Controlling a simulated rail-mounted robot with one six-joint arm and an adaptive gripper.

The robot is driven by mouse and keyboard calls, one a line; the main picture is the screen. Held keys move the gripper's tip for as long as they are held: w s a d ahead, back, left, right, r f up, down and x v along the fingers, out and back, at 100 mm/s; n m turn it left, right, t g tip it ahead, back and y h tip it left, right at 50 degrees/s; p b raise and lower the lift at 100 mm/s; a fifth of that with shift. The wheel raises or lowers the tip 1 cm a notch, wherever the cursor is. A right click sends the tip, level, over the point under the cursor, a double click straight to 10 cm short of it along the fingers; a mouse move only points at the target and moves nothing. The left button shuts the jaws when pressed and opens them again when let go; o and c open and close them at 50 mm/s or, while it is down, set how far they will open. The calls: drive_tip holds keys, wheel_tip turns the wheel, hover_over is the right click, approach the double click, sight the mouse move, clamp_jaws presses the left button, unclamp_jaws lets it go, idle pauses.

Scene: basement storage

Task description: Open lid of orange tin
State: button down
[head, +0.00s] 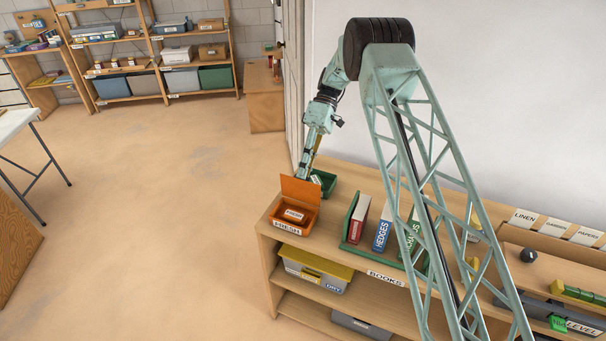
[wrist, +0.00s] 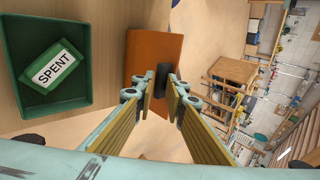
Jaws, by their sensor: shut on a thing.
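The orange tin (head: 277,222) stands on the left end of the wooden shelf top, with a "FRESH" label on its front. Its orange lid (head: 301,189) stands raised at the tin's back edge, and the tin's inside shows, with a small labelled thing (head: 294,214) in it. In the wrist view the lid (wrist: 150,52) is an orange panel with a dark knob (wrist: 162,72). My gripper (wrist: 163,84) is shut on this knob, one finger on each side. In the head view my gripper (head: 305,170) is behind the lid, its fingertips hidden.
A green book rack (head: 347,226) with several books stands to the right. Open floor (head: 170,220) lies to the left.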

sight(302, 192)
drive_tip(key=shift+s+d+f, duration=0.1)
drive_tip(key=shift+d+f, duration=0.05)
drive_tip(key=shift+f, duration=0.5)
drive_tip(key=shift+s+d+f, duration=0.1)
drive_tip(key=shift+d+f, duration=0.05)
drive_tip(key=shift+f, duration=0.45)
drive_tip(key=shift+w+d+f+g, duration=0.1)
drive_tip(key=shift+w+f+g, duration=0.1)
drive_tip(key=shift+w+g, duration=0.1)
drive_tip(key=shift+w+f, duration=0.1)
drive_tip(key=shift+w+d+g+y, duration=0.15)
drive_tip(key=shift+w+g+y, duration=0.15)
drive_tip(key=shift+g, duration=0.2)
drive_tip(key=c, duration=2.1)
unclamp_jaws()
drive_tip(key=shift+w+f, duration=0.1)
drive_tip(key=shift+f, duration=0.1)
drive_tip(key=shift+c, duration=0.2)
drive_tip(key=shift+r, duration=0.15)
drive_tip(key=shift+c, duration=0.7)
drive_tip(key=shift+r, duration=0.15)
drive_tip(key=shift+c, duration=0.7)
